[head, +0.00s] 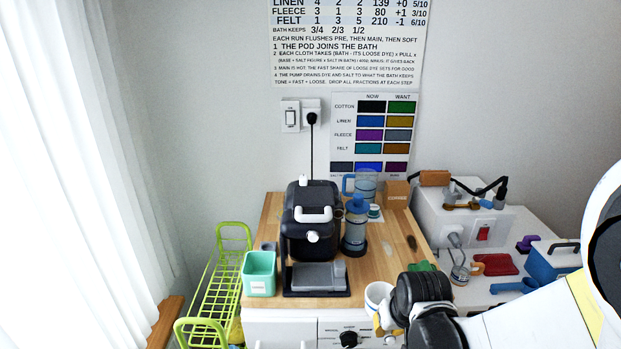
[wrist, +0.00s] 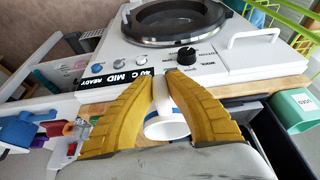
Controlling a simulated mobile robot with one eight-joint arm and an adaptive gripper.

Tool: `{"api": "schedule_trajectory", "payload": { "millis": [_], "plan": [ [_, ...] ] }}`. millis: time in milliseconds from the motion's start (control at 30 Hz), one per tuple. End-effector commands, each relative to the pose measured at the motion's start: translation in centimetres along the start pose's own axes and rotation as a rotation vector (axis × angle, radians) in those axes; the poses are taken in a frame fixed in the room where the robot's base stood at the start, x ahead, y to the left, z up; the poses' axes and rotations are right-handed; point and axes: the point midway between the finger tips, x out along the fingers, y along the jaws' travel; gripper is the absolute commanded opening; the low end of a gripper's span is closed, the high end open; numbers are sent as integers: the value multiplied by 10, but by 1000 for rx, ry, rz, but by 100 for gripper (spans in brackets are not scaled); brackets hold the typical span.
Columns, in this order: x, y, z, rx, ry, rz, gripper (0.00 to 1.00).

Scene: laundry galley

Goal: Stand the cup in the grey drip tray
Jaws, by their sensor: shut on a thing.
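The white cup (head: 377,293) is at the front right edge of the wooden counter, its mouth showing toward the head camera. In the wrist view the cup (wrist: 168,126), with a blue band, is between the yellow fingers of my gripper (wrist: 163,88), which is shut on it. In the head view my gripper (head: 381,325) is partly hidden by its own wrist. The grey drip tray (head: 312,277) lies at the foot of the black coffee machine (head: 312,225), left of the cup and apart from it. A small grey block (head: 338,270) stands at the tray's right end.
A mint-green container (head: 259,274) stands left of the tray. A blue-topped grinder or press (head: 355,228) is right of the machine. Counter between tray and cup is bare wood (head: 376,262).

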Motion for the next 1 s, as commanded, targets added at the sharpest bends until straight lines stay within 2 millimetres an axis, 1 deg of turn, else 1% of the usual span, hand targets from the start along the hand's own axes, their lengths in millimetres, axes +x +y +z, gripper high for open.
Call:
{"api": "schedule_trajectory", "payload": {
  "millis": [33,200,267,333,367,467,800,900,1000],
  "plan": [
    [-13,-13,2,-45,0,-19,0],
    [-43,-57,10,-228,0,-93,0],
    [-50,-67,12,-275,2,-113,0],
    [-52,-76,11,-311,3,-126,0],
    [-50,-79,8,-320,3,-130,0],
    [-41,-88,-10,-328,3,-133,0],
    [-4,-121,-96,-325,3,-132,0],
    [3,-127,-114,-324,3,-132,0],
    [6,-131,-124,-323,3,-131,0]
  ]
}}
